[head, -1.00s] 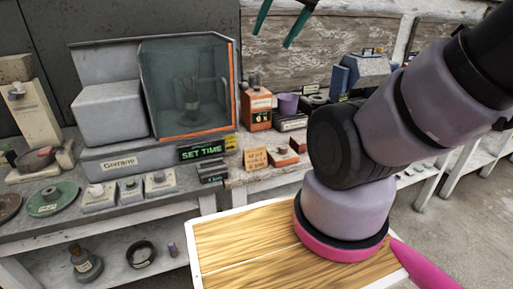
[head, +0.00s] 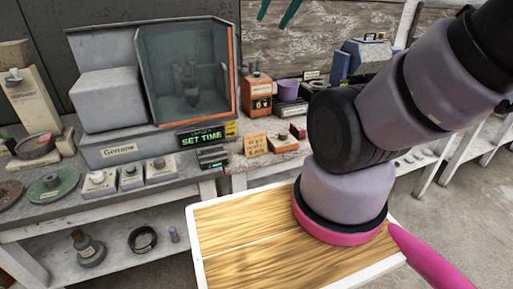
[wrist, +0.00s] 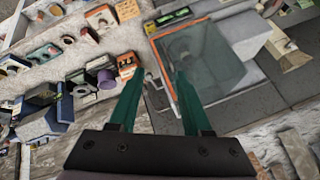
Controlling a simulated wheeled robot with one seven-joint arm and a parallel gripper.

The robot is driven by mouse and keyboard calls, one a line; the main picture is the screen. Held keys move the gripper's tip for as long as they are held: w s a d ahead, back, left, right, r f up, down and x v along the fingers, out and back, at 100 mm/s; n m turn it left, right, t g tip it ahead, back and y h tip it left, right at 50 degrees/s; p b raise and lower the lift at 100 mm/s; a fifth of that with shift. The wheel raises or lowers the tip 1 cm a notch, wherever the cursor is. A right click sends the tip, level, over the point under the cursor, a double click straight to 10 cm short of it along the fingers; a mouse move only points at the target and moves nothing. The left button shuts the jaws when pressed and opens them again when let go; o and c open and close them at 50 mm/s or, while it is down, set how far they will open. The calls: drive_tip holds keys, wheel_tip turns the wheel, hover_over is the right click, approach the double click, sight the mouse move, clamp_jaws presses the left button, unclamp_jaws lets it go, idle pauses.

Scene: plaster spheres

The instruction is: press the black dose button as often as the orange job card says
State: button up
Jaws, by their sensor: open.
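The orange job card (head: 256,143) stands on the right-hand bench, beside the glass-fronted machine; its writing is too small for me to read. Next to it is a low orange-sided box with a pale top (head: 283,143) and a dark round button (head: 283,134); I cannot tell whether this button is black or dark red. The card (wrist: 127,10) and the box (wrist: 102,19) also show at the top of the wrist view. My gripper (wrist: 160,72) has its two green fingers apart and empty, high above the bench. In the head view its fingers show at the top edge.
The glass-fronted machine (head: 185,75) has a green "SET TIME" display (head: 202,138). An orange box (head: 257,94) and a purple pot (head: 288,90) stand behind the card. Several small switch boxes line the left bench. My wooden-topped deck is in front.

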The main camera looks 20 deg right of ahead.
clamp_jaws()
idle(1.4)
